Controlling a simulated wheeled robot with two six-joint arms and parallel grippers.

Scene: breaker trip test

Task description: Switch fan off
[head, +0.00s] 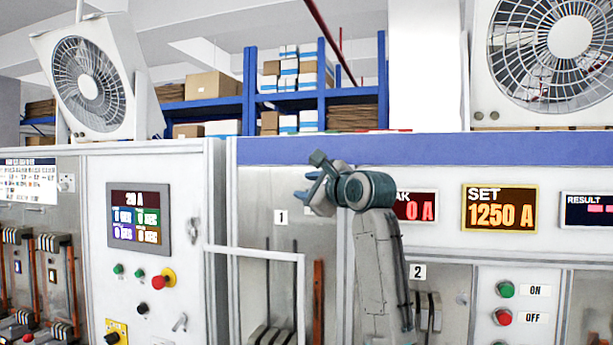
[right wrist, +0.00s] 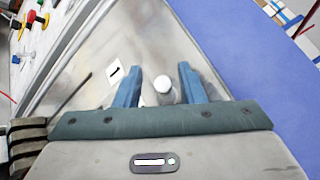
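A fan in a white housing (head: 88,85) stands on top of the left cabinet. A larger white fan (head: 555,55) stands at the upper right; I cannot tell whether either spins. At the lower right, a green button (head: 505,289) is labelled ON and a red button (head: 502,317) is labelled OFF. My right gripper (head: 310,188) is raised before the middle panel, left of and above these buttons. In the right wrist view its two blue fingers (right wrist: 160,88) stand apart. A white rounded thing shows between them, apparently without touching either. My left gripper is out of view.
A display reading SET 1250 A (head: 500,208) is right of my right arm. The left cabinet carries a screen (head: 138,222) and a red knob on yellow (head: 163,279). A white rail (head: 255,253) crosses in front of the middle panel. Blue shelves (head: 250,90) hold boxes behind.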

